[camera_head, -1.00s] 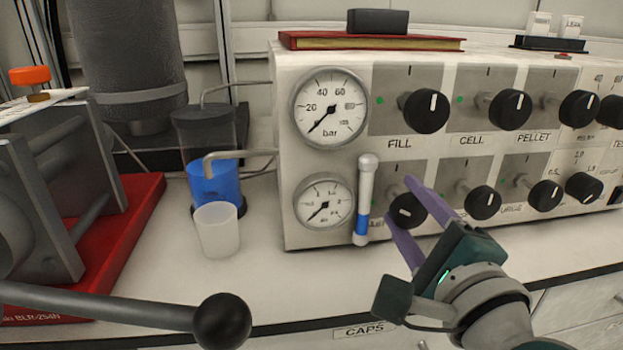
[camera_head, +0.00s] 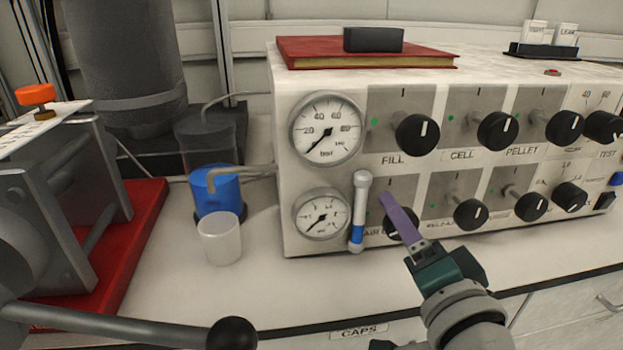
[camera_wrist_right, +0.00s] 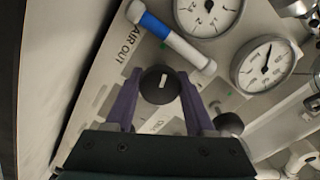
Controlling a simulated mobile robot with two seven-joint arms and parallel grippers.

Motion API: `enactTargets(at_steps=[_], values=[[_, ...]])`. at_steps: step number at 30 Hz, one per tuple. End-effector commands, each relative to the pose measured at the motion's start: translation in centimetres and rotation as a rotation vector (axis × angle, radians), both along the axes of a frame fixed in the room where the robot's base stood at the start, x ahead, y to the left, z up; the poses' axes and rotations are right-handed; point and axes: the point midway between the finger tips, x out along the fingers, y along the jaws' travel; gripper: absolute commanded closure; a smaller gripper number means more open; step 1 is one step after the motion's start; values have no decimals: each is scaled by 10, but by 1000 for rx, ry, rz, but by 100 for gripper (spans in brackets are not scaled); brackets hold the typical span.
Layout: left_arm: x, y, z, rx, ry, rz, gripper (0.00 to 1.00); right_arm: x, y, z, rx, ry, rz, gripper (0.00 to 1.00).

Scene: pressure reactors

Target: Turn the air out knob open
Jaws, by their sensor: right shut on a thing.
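The air out knob (camera_head: 404,232) is a round black knob at the lower left of the white panel, right of the small gauge. My right gripper (camera_head: 397,214) is shut on it. In the head view one purple finger hides much of the knob. The right wrist view shows the knob (camera_wrist_right: 160,86) between the two purple fingers, its white pointer mark facing the camera. The "AIR OUT" label (camera_wrist_right: 121,52) shows beside it. My left gripper is not in view.
A flow tube (camera_head: 360,210) with a blue lower part stands close left of the knob. More black knobs, such as the fill knob (camera_head: 417,134), sit above and to the right. A white cup (camera_head: 219,240) and a black lever ball (camera_head: 232,335) are left.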

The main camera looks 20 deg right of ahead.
Motion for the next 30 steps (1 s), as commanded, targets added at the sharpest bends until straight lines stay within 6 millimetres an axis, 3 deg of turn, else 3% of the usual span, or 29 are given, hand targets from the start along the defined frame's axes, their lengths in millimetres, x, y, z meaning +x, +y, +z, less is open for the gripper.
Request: enactTargets(at_steps=[10,26,27,30], values=[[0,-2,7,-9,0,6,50,0,0,1,-139,30,-1,100],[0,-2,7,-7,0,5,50,0,0,1,-164,37,-1,100],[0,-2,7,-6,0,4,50,0,0,1,-164,36,-1,45],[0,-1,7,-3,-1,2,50,0,0,1,-163,37,-1,33]])
